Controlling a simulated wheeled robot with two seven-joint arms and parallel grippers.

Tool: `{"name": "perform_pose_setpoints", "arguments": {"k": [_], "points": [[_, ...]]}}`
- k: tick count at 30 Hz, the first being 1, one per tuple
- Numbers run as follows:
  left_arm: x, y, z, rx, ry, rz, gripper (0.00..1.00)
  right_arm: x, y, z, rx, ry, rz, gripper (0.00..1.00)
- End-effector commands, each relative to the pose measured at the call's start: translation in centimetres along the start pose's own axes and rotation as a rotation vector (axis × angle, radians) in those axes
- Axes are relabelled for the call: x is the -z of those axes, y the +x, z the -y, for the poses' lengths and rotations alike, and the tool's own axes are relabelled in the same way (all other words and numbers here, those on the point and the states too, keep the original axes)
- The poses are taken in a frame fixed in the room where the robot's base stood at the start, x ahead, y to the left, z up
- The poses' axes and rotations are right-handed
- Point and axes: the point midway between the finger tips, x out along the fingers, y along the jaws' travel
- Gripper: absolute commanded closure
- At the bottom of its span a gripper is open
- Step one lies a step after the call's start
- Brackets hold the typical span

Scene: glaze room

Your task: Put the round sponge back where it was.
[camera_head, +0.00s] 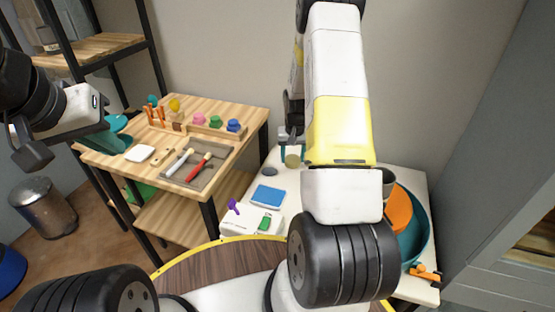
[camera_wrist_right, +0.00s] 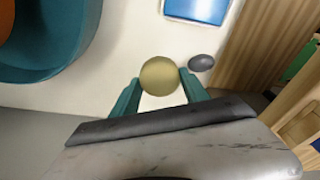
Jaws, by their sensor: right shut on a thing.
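The round sponge (camera_head: 293,159) is a dull yellow disc. My right gripper (camera_head: 292,143) is shut on it, and the arm hides part of the view around it. In the right wrist view the sponge (camera_wrist_right: 160,76) sits between the teal fingertips, over the white tabletop (camera_wrist_right: 120,60); I cannot tell the height of the gap beneath it. My left gripper (camera_head: 113,136) is in front of the wooden table at the left, its teal fingers apart with nothing seen between them.
A grey oval piece (camera_head: 269,171) and a blue pad (camera_head: 268,194) lie near the sponge on the white table. Teal and orange bowls (camera_head: 419,233) stand at its right. The wooden table (camera_head: 215,113) holds tools and several coloured pieces. A bin (camera_head: 43,208) stands at left.

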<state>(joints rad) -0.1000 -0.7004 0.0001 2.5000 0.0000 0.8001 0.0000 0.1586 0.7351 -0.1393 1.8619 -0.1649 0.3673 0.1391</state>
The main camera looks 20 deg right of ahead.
Motion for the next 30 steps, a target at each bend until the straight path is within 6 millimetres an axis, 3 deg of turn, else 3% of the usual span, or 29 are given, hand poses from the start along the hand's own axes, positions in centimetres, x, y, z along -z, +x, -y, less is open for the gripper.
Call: {"name": "perform_pose_setpoints", "arguments": {"k": [4,18,28,29,30], "points": [[0.0,0.0,0.0,0.0,0.0,0.0,1.0,-0.6,2.9,0.1,0.0,-0.002,0.004,0.79],[0.0,0.0,0.0,0.0,0.0,0.0,1.0,-1.2,7.7,0.1,0.0,-0.002,0.001,0.79],[0.0,0.0,0.0,0.0,0.0,0.0,1.0,-1.3,8.0,0.1,0.0,-0.002,0.001,0.79],[0.0,0.0,0.0,0.0,0.0,0.0,1.0,-1.3,8.1,0.1,0.0,-0.002,0.001,0.45],[0.0,0.0,0.0,0.0,0.0,0.0,1.0,-1.2,8.0,0.1,0.0,-0.002,0.0,0.37]]}}
